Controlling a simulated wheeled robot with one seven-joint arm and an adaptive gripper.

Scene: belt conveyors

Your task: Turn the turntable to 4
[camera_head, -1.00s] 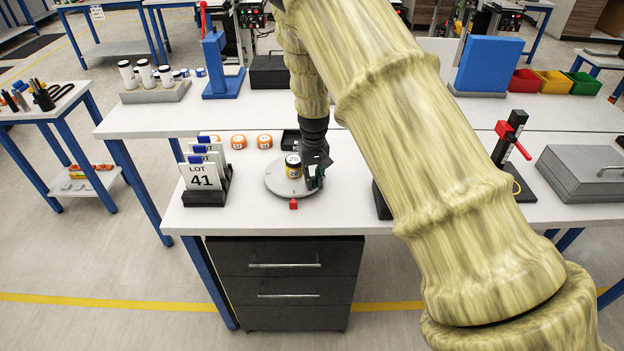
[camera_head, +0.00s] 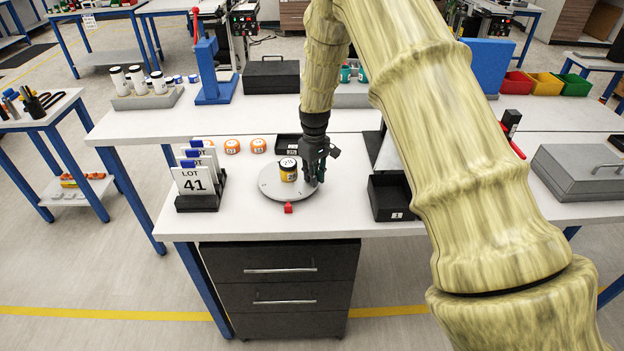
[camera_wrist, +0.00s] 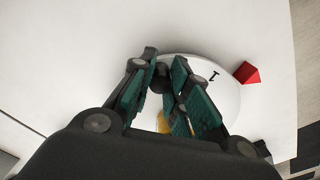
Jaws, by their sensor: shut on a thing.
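The turntable (camera_head: 271,189) is a round light-grey disc on the white bench. In the wrist view the disc (camera_wrist: 228,97) carries a mark that looks like 1, close to the red pointer (camera_wrist: 246,73). My gripper (camera_head: 315,182) is at the right rim of the disc. In the wrist view its fingers close around a small dark knob (camera_wrist: 161,76) at the rim. The fingers partly hide the jar (camera_wrist: 163,122) and the other marks.
A LOT 41 card holder (camera_head: 203,203) stands left of the turntable. Two orange-lidded items (camera_head: 232,146) and a small black tray (camera_head: 287,143) are behind it. A black bin (camera_head: 388,198) stands close on the right. The bench front is clear.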

